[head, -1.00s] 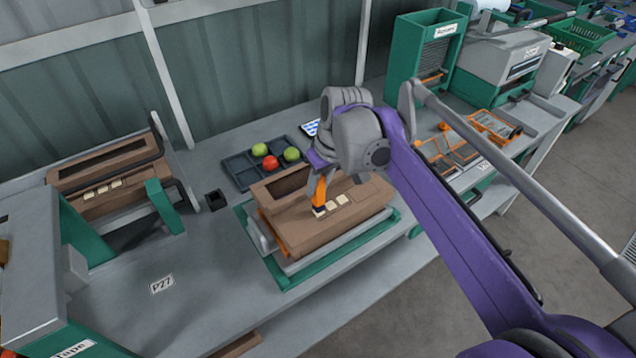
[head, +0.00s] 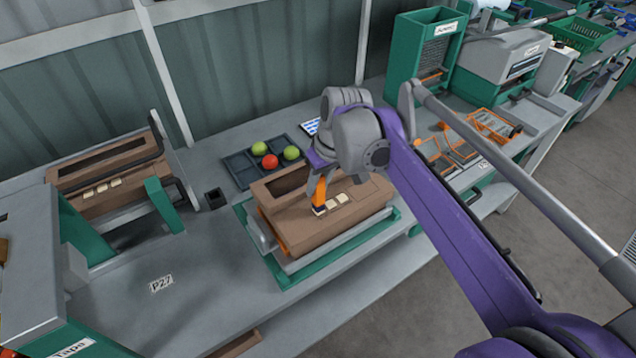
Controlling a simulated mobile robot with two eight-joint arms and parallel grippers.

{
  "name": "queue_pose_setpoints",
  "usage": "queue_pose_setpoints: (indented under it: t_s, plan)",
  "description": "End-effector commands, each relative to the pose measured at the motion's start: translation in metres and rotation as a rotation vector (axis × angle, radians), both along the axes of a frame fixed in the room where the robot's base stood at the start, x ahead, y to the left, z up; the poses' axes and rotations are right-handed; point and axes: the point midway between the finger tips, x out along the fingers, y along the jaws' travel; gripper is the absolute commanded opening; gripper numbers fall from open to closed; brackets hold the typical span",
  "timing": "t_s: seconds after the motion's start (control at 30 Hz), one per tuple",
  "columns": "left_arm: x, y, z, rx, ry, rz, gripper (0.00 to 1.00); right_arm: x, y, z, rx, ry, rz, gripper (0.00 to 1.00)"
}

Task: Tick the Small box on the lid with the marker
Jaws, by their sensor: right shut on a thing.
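A brown cardboard box with a closed lid (head: 289,221) lies in a green-edged holder (head: 298,278) on the grey bench. Its lid has a dark slot and a row of small pale squares (head: 340,199), too small to read. My right gripper (head: 319,190) points down over the lid, at the left end of this row. Any tick is not visible. My left gripper is out of view.
A second brown box (head: 95,165) sits in a rack at left. A small black cup (head: 215,198) stands between. The bench near the P27 label (head: 162,284) is clear.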

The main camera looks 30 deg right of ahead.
Motion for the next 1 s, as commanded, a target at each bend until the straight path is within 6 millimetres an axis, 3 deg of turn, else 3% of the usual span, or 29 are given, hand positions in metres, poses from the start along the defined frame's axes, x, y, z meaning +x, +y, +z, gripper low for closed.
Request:
queue_pose_setpoints:
  t_s: [1.0]
  plan:
    - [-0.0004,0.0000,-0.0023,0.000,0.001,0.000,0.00,0.0039,-0.0030,-0.0058,0.000,0.000,-0.001,0.00]
